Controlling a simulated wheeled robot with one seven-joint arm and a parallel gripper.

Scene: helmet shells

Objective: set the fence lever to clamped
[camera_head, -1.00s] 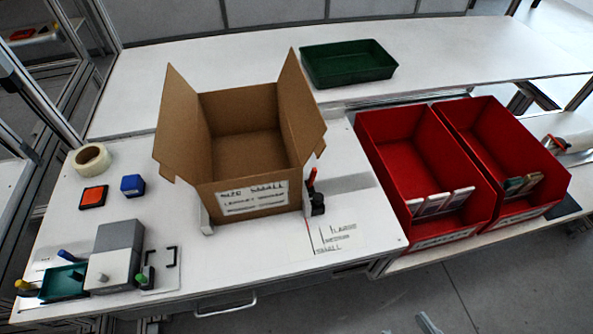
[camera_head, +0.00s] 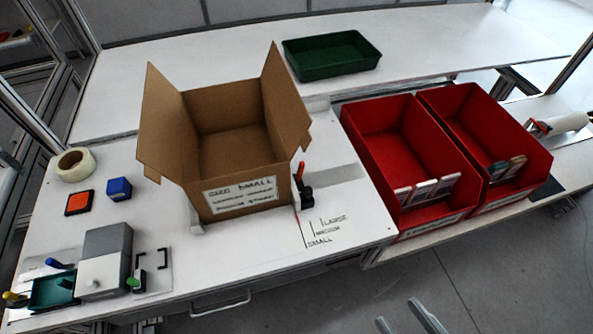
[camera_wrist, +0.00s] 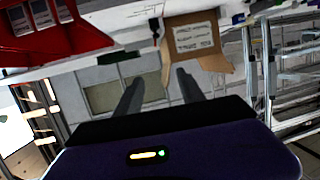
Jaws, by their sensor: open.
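The fence lever (camera_head: 299,172) has a red handle that stands roughly upright on a black base (camera_head: 307,198), just right of the cardboard box in the head view. Beside it on the white table are a red line and the printed words LARGE, MEDIUM and SMALL (camera_head: 322,230). My gripper's fingertips (camera_head: 412,318) show at the bottom of the head view, over the floor in front of the table. In the wrist view my gripper (camera_wrist: 156,82) is open and empty, with its two fingers apart. It is well away from the lever.
The open cardboard box (camera_head: 240,197) stands left of the lever. Two red bins (camera_head: 405,150) stand to the right, holding small items. A green tray (camera_head: 330,55) is at the back. A grey block fixture (camera_head: 104,262) sits at front left. The table's front right is clear.

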